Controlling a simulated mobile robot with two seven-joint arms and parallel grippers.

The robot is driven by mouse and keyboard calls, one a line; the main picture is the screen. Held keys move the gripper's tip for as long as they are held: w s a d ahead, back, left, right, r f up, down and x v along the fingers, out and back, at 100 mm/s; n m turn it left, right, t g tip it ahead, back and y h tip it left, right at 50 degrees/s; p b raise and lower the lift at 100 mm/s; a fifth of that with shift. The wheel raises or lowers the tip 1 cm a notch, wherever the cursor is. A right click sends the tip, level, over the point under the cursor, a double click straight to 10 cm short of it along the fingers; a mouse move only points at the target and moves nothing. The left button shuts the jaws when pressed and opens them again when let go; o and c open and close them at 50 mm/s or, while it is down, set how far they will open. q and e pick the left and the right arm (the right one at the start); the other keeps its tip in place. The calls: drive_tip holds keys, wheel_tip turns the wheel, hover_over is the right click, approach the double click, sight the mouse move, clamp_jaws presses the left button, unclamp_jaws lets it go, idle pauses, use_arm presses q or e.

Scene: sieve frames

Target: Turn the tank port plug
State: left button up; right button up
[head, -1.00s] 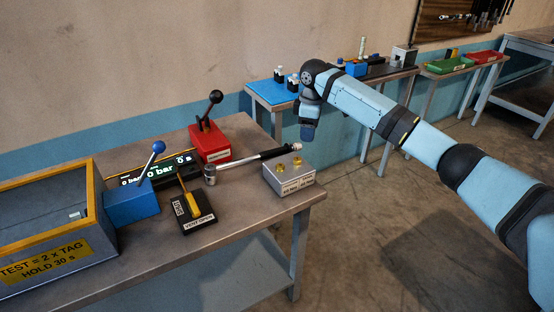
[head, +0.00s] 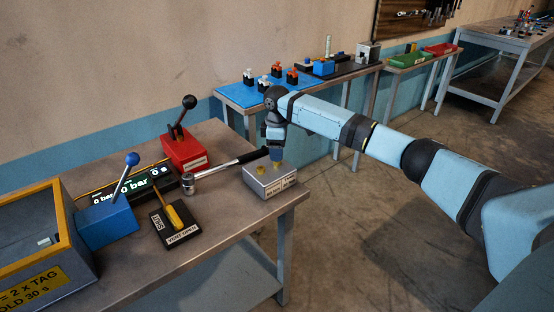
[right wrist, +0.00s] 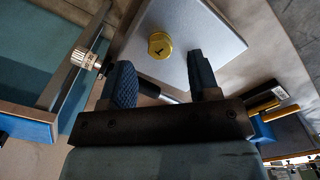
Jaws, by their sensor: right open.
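A grey metal block (head: 258,187) with two brass fittings and white labels on its front stands near the table's right corner. I cannot tell from the labels which fitting is the tank port plug. In the right wrist view my gripper (right wrist: 163,80) is open, with one round slotted-looking brass fitting (right wrist: 160,45) beyond the fingertips on the grey top (right wrist: 200,35). Nothing is seen gripped. My left gripper is not in view.
A wrench (head: 232,164) with a black handle lies behind the block. A red lever box (head: 185,150), a blue lever box (head: 105,225), a display (head: 130,185) and a yellow-handled valve (head: 180,215) stand to the left. Other tables are behind.

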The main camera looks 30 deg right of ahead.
drive_tip(key=shift+f, duration=1.65)
